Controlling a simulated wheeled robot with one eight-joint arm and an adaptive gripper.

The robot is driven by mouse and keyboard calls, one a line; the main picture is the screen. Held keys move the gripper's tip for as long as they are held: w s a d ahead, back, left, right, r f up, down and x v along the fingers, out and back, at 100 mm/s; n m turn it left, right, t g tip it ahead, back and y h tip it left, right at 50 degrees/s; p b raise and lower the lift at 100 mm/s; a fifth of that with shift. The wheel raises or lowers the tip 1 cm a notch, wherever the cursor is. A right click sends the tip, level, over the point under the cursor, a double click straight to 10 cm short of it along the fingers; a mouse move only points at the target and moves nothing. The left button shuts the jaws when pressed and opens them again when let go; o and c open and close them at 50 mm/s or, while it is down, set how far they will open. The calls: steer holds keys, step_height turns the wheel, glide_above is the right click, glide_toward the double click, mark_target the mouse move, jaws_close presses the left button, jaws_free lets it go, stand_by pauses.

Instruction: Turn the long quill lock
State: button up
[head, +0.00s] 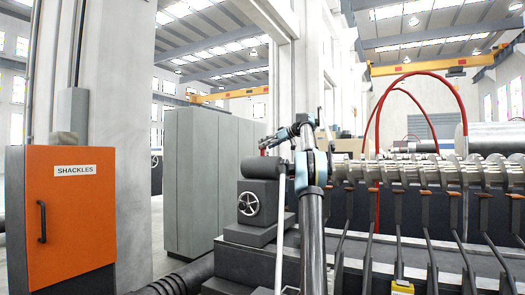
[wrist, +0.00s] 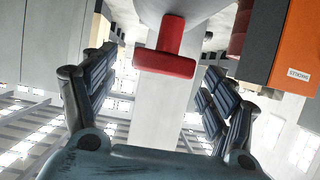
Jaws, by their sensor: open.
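A red T-shaped handle (wrist: 166,62) on a pale grey rounded body shows at the top middle of the wrist view. It looks like the quill lock, though no label on it confirms this. My gripper (wrist: 160,68) is open, with one dark ribbed finger on each side of the handle. I see no contact between the fingers and the handle. In the head view my gripper (head: 283,136) is small, above a dark grey machine block (head: 262,190) with a handwheel (head: 248,203). The lock is not clear there.
An orange cabinet (head: 70,215) marked SHACKLES stands at the left; an orange box (wrist: 297,50) shows upside down in the wrist view. Grey cabinets (head: 205,180) stand behind the machine. A long row of metal discs and levers (head: 430,175) fills the right. A red hose (head: 418,74) arches above.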

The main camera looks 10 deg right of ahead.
steer(key=v, duration=0.9)
steer(key=shift+d, duration=0.15)
steer(key=x, duration=1.2)
steer(key=shift+s+r, duration=0.1)
